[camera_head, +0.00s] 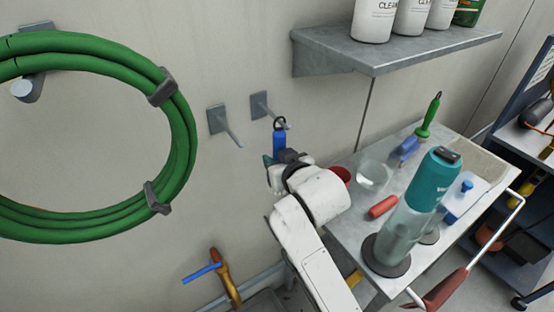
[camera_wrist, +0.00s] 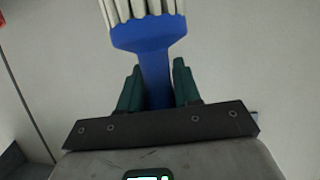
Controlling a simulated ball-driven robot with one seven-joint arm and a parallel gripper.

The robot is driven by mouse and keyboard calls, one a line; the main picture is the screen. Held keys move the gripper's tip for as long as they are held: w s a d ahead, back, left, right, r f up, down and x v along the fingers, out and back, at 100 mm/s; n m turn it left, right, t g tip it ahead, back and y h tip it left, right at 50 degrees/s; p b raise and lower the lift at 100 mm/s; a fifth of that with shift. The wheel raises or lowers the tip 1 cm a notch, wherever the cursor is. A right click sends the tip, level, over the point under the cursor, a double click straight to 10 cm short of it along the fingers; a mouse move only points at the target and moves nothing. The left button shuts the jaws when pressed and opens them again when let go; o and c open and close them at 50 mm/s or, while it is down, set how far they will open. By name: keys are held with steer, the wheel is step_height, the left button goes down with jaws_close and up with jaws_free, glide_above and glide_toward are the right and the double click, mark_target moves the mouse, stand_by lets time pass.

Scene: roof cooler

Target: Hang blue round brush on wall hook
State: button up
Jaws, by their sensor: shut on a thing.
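My gripper (camera_head: 279,160) is shut on the blue round brush (camera_head: 279,143) beside the wall. The brush's blue handle stands upright above the jaws, with a dark loop at its top. In the wrist view, the brush (camera_wrist: 153,62) sits between my green fingers (camera_wrist: 157,88), its pale bristles beyond them; the bristles are hidden in the head view. The right wall hook (camera_head: 262,106) has its prong tip at the loop in the picture. I cannot tell whether the loop is around the prong or in front of it. The left wall hook (camera_head: 217,119) is bare.
A green hose coil (camera_head: 185,130) hangs at the left. A grey shelf (camera_head: 400,47) with bottles is above right. A cart (camera_head: 345,222) at the right holds a teal-topped bottle (camera_head: 425,180), a clear bowl (camera_head: 373,175) and a red item (camera_head: 383,206).

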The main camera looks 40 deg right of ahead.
steer(key=o, duration=1.1)
steer(key=shift+o, duration=0.2)
steer(key=b+v, duration=0.1)
steer(key=v, duration=0.9)
steer(key=shift+s+a+r, duration=0.2)
steer(key=shift+s, duration=0.1)
steer(key=s+a+f+n+g+y, duration=0.1)
steer(key=s+a+f+g+y, duration=0.1)
steer(key=s+f+g, duration=0.4)
steer(key=s+a+f+n+g+y, duration=0.2)
steer(key=s+f+g, duration=0.3)
steer(key=s+f, duration=0.8)
step_height(320, 180, down, 7)
steer(key=shift+s+a+r+n+g, duration=0.15)
steer(key=shift+s+a+n+g, duration=0.2)
steer(key=shift+a, duration=0.3)
